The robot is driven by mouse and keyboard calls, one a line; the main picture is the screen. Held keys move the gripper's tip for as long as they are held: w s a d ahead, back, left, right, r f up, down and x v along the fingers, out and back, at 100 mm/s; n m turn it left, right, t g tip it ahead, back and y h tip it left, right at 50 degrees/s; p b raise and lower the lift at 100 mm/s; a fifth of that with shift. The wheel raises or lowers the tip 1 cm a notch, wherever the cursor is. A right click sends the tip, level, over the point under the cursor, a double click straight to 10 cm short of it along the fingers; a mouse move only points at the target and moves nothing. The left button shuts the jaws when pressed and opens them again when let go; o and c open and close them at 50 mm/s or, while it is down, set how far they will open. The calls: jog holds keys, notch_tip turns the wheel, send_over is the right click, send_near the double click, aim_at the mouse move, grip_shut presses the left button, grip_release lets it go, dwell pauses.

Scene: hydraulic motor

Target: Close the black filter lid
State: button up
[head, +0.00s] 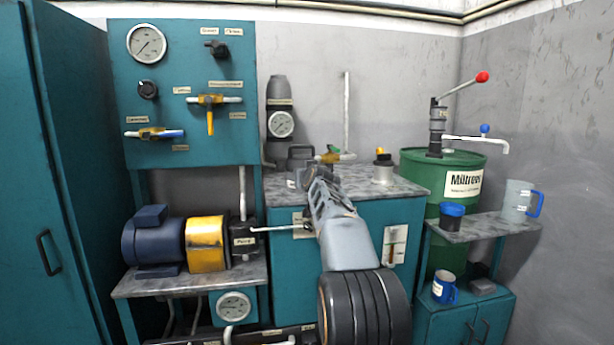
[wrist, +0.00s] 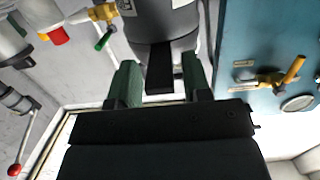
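The filter (head: 292,180) stands on the worktop's left part, with its dark lid (head: 300,152) at the top. My gripper (head: 314,174) reaches over the worktop to the right side of the filter and partly hides it. In the wrist view, the two green fingers of my gripper (wrist: 160,82) are apart, with a black tab (wrist: 160,68) of the lid between them. A gap shows beside the tab, clearest on the left, so it does not look gripped. The grey filter body shows beyond it (wrist: 160,25). How far the lid is open cannot be told.
A yellow valve (head: 334,157) and a grey pot with a yellow and black cap (head: 383,168) stand right of the filter. A gauge on a grey cylinder (head: 281,124) is behind. A green drum (head: 440,165) stands at the right. The worktop's front right (head: 400,184) is clear.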

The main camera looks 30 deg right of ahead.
jog(key=shift+o, duration=0.4)
jog(key=shift+a, duration=0.1)
jog(key=b+v, duration=0.2)
jog(key=v, duration=1.1)
jog(key=shift+s+a, duration=0.2)
jog(key=shift+s, duration=0.1)
jog(key=shift+r, duration=0.15)
jog(key=s+a+r+n+g+y+p, duration=0.1)
jog(key=s+a+r+g+y+p, duration=0.15)
jog(key=a+p, duration=0.65)
jog(key=s+a+r+n+g+y+p, duration=0.25)
jog(key=a+p, duration=0.35)
jog(key=p, duration=0.5)
jog(key=s+a+g+p, duration=0.3)
jog(key=s+a+p, duration=0.1)
jog(key=s+p, duration=0.4)
jog(key=s+a+r+g+p, duration=0.1)
jog(key=s+a+g+p, duration=0.2)
jog(key=s+a+p, duration=0.2)
jog(key=s+n+p, duration=0.1)
jog(key=s+p, duration=0.2)
jog(key=p, duration=0.3)
jog(key=shift+s+g+y, duration=0.35)
jog(key=shift+g+y, duration=0.05)
jog(key=shift+r, duration=0.15)
jog(key=shift+c, duration=0.4)
